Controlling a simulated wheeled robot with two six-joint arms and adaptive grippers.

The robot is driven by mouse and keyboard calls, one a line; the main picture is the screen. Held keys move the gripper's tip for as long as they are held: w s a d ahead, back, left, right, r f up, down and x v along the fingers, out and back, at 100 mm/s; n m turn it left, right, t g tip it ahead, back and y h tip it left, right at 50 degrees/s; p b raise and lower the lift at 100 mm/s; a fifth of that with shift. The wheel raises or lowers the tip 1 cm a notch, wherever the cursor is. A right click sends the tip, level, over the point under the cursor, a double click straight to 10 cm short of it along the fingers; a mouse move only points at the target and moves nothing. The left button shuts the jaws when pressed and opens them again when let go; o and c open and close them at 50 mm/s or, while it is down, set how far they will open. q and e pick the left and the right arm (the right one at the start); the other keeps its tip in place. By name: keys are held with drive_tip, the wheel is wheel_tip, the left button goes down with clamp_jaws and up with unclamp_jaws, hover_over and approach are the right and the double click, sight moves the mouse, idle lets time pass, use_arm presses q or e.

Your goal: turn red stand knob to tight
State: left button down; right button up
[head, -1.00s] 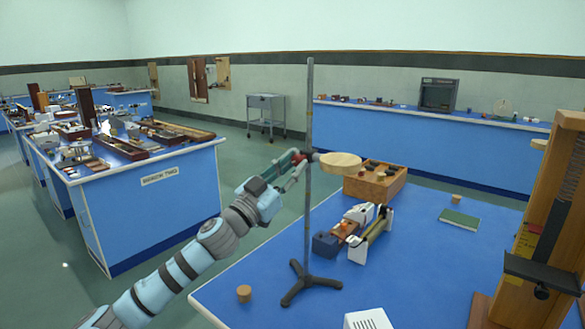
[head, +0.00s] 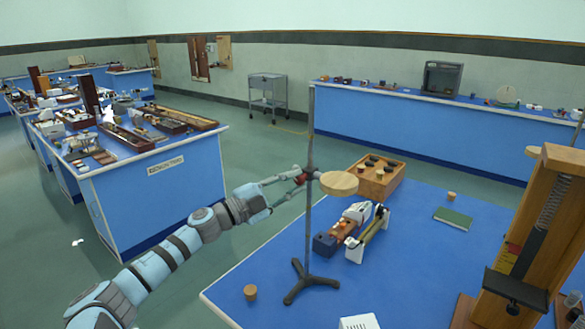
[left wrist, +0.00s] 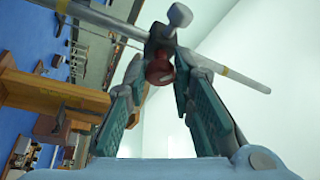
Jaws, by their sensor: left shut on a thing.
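The stand is a thin grey rod (head: 309,235) rising from a dark tripod base (head: 301,282) near the table's front left. A clamp part way up the rod carries a round wooden plate (head: 339,184) on its right. The red knob (head: 300,180) is on the clamp's left side. My left gripper (head: 297,179) is shut on this knob, coming from the left. In the left wrist view, the red knob (left wrist: 160,70) sits between the two green-padded fingers, with the rod (left wrist: 112,22) slanting across behind it. My right gripper is not in view.
A wooden box of weights (head: 382,190), a small instrument (head: 350,226), a green book (head: 453,218) and a cork (head: 250,292) lie on the blue table. A tall wooden apparatus (head: 548,215) stands at right. The table's middle is mostly clear.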

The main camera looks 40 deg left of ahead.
use_arm(q)
drive_tip(key=m+g+p, duration=0.1)
drive_tip(key=m+p, duration=0.2)
drive_tip(key=r+m+g+p, duration=0.1)
drive_tip(key=m+p, duration=0.3)
drive_tip(key=shift+g, duration=0.4)
drive_tip(key=shift+f+m+g+y+p, duration=0.1)
drive_tip(key=shift+m+g+y+p, duration=0.25)
drive_tip(key=shift+m, duration=0.95)
drive_tip(key=c, duration=1.4)
unclamp_jaws()
drive_tip(key=shift+a, duration=0.1)
drive_tip(key=shift+o, duration=0.2)
